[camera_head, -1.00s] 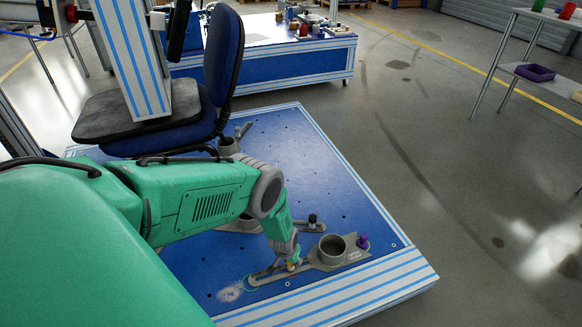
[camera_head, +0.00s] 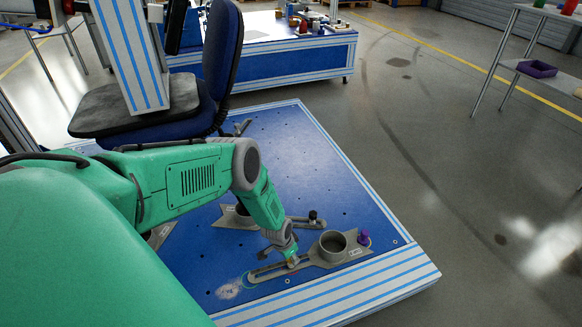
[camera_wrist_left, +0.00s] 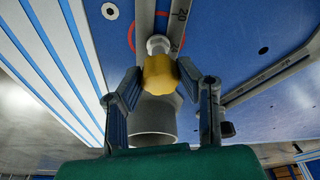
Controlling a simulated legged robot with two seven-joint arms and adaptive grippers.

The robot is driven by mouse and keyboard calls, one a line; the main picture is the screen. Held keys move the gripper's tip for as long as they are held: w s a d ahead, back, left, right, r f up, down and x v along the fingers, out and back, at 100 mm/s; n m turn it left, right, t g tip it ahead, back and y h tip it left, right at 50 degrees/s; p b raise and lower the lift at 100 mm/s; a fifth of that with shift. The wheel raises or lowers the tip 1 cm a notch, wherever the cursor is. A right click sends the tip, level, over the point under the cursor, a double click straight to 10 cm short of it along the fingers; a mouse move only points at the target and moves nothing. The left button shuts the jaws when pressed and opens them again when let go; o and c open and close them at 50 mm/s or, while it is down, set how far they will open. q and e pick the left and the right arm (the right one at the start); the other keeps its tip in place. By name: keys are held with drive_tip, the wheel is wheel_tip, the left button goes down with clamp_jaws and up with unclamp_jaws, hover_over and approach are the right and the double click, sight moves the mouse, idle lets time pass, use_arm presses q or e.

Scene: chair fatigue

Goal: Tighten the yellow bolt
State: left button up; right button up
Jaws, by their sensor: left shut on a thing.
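The yellow bolt (camera_wrist_left: 160,74) shows in the left wrist view between my left gripper's two fingers, with a pale round end beyond it over the slotted bar of a grey bracket. My left gripper (camera_wrist_left: 153,84) is shut on the bolt's head. In the head view my left gripper (camera_head: 292,261) points down at the slotted arm of the grey bracket (camera_head: 325,262) on the blue platform, and it mostly hides the bolt. The bracket has a round cup (camera_head: 333,243) and a purple knob (camera_head: 364,237) at its right end. My right gripper is not in view.
The blue platform (camera_head: 290,165) has small holes and striped edges. Another bracket with a black knob (camera_head: 313,215) lies behind the held bolt. A blue office chair (camera_head: 222,60) stands at the platform's back left. Open floor lies to the right.

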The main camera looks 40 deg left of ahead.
use_arm(q)
drive_tip(key=shift+f+m+b, duration=0.15)
drive_tip(key=shift+m+b, duration=0.35)
drive_tip(key=shift+m, duration=0.2)
drive_tip(key=shift+d+m+h, duration=0.1)
drive_tip(key=shift+m+h, duration=0.2)
drive_tip(key=shift+m, duration=0.4)
drive_tip(key=o, duration=1.1)
drive_tip(key=shift+o, duration=0.2)
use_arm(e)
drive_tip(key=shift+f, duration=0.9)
use_arm(q)
drive_tip(key=shift+r+n+p, duration=0.2)
drive_tip(key=shift+n+p, duration=0.15)
drive_tip(key=shift+n, duration=0.75)
drive_tip(key=shift+n+y, duration=0.5)
drive_tip(key=shift+n, duration=0.5)
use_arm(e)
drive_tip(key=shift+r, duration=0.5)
